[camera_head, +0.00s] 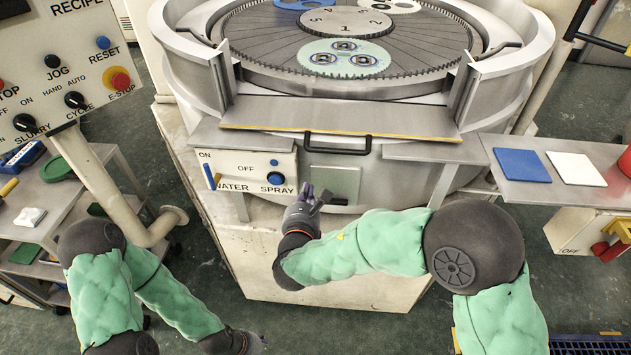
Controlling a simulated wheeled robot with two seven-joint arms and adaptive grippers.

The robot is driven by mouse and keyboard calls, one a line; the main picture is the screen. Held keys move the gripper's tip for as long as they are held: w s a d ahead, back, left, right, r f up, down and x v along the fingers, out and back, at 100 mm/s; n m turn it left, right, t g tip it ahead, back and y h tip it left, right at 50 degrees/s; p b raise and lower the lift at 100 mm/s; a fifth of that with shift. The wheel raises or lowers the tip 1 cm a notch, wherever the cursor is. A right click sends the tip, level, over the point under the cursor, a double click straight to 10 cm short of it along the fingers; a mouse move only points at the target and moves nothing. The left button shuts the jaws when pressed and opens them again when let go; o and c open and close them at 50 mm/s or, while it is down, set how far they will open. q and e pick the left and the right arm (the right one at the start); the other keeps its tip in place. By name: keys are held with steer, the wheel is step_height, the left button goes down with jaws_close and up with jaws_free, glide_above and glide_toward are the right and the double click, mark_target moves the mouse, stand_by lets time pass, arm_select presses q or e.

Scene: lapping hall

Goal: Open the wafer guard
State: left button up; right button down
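The wafer guard (340,119) appears to be the flat grey panel with a yellow front edge across the gap in the lapping machine's round wall. A black bar handle (337,143) sits just below that edge. My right gripper (312,196) is below and left of the handle, apart from it, beside the water spray panel. Its fingertips look spread, with nothing between them. My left gripper (254,342) is low at the bottom edge, well away from the guard, and its fingers are too small and dark to read.
The lapping plate (440,45) behind the guard carries toothed wafer carriers. The water spray panel (245,170) is left of the handle. A side shelf (530,190) on the right holds a blue pad (521,164) and a white pad (576,168). The control panel (70,60) stands at left.

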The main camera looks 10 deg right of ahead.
mark_target(313, 163)
steer(key=b+x, duration=0.2)
steer(key=x, duration=0.7)
steer(key=shift+w+d+f+b, duration=0.1)
steer(key=shift+d+f+b, duration=0.1)
steer(key=shift+b, duration=0.15)
steer(key=r, duration=0.1)
steer(key=s+r, duration=0.1)
steer(key=r, duration=0.1)
steer(key=shift+a+r, duration=0.25)
steer(key=shift+r, duration=0.4)
step_height(313, 163, up, 7)
steer(key=g+y+p, duration=0.1)
steer(key=g+p, duration=0.2)
steer(key=p, duration=0.8)
steer(key=shift+s+p, duration=0.2)
steer(key=shift+p, duration=0.15)
steer(key=shift+r+p, duration=0.25)
steer(key=shift+p, duration=0.4)
steer(key=shift+f, duration=0.15)
